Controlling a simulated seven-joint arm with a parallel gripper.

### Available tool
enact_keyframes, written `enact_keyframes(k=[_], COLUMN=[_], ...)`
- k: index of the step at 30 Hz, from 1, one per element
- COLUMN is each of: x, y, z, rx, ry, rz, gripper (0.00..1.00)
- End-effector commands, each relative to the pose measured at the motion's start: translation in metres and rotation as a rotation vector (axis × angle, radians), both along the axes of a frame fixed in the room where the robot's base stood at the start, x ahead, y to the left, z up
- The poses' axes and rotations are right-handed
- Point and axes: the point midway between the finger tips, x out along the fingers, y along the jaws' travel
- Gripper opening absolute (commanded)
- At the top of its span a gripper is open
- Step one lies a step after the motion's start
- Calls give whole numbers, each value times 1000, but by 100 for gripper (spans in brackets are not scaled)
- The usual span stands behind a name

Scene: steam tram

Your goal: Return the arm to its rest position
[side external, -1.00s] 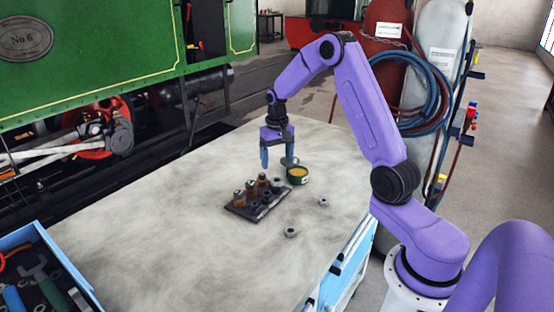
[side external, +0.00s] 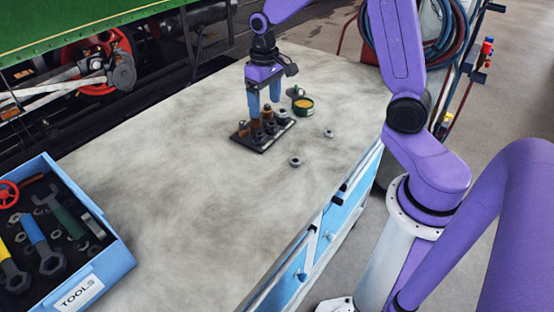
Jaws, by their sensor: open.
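My gripper (side external: 265,108) points down with its two blue fingers apart and nothing visible between them. It is over the back part of a small dark tray (side external: 262,147) on the grey worktop. The tray holds several brass-coloured fittings (side external: 268,114) and dark nuts (side external: 282,117). The fingertips overlap the back fittings in this view, so I cannot tell the exact gap. My purple arm reaches in from the right, and its upper part is cut off by the top edge of the picture.
A green tin (side external: 303,108) with yellow-orange contents stands right of the tray. Loose nuts lie on the worktop (side external: 180,190) at front (side external: 295,161) and right (side external: 329,133). A blue tool box (side external: 110,270) is at the left. The worktop between box and tray is clear.

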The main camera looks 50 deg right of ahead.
Motion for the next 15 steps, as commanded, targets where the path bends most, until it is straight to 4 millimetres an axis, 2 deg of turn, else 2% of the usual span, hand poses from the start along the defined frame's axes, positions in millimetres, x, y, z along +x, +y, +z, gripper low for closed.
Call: enact_keyframes(k=[1, 6, 9, 15], x=[-13, -59, -89, -153], y=[16, 56, 73, 95], z=[6, 19, 25, 34], rx=[0, 1, 2, 5], ry=[-4, -7, -10, -13], rz=[63, 258, 372, 602], gripper=[81, 81, 81, 81])
